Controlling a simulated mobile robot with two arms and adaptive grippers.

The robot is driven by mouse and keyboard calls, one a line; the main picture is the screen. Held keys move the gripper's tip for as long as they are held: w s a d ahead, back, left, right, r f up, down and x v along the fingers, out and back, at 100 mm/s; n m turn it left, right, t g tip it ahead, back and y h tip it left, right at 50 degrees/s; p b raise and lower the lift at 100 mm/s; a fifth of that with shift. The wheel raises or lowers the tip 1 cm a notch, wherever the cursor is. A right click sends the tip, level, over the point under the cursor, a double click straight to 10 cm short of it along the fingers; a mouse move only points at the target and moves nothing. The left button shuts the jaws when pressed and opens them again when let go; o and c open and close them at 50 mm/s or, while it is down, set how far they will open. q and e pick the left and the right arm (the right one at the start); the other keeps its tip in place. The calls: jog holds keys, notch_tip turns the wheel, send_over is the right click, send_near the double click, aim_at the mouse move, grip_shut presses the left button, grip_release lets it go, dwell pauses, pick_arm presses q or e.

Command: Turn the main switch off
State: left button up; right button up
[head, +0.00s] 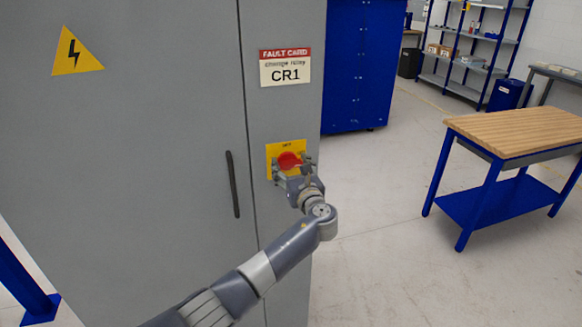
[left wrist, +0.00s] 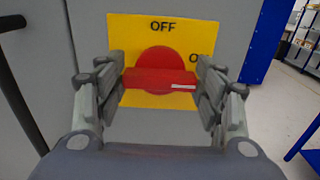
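The main switch is a red rotary knob with a bar handle (left wrist: 160,78) on a yellow plate (left wrist: 124,30) on the cabinet front. In the left wrist view the bar lies level, its white mark at the right end towards a partly hidden label beginning with O; OFF is printed above. The red knob (head: 289,160) also shows in the head view. My left gripper (left wrist: 161,85) is open, its fingers on either side of the bar's ends; I cannot tell whether they touch it. My left gripper (head: 292,170) partly covers the plate in the head view. My right gripper is not in view.
The grey cabinet (head: 140,150) carries a fault card (head: 285,67) reading CR1, a warning triangle (head: 76,52) and a dark door handle (head: 232,184). A blue cabinet (head: 355,65) stands behind. A wood-topped workbench (head: 520,130) stands right; the floor between is clear.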

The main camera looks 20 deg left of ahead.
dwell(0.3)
pick_arm(q)
jog(key=shift+f+n+b, duration=0.1)
jog(key=shift+n+b, duration=0.35)
jog(key=shift+n, duration=0.05)
jog(key=n+b, duration=0.2)
jog(key=n, duration=0.1)
jog(key=shift+f+b, duration=0.15)
jog(key=shift+b, duration=0.15)
jog(key=n+b, duration=0.3)
jog(key=shift+n, duration=0.3)
jog(key=n+b, duration=0.6)
jog(key=shift+s+a+f, duration=0.1)
jog(key=shift+a+f, duration=0.05)
jog(key=shift+n+b, duration=1.85)
jog(key=shift+n, duration=0.35)
jog(key=o, duration=1.1)
jog(key=shift+c, duration=0.2)
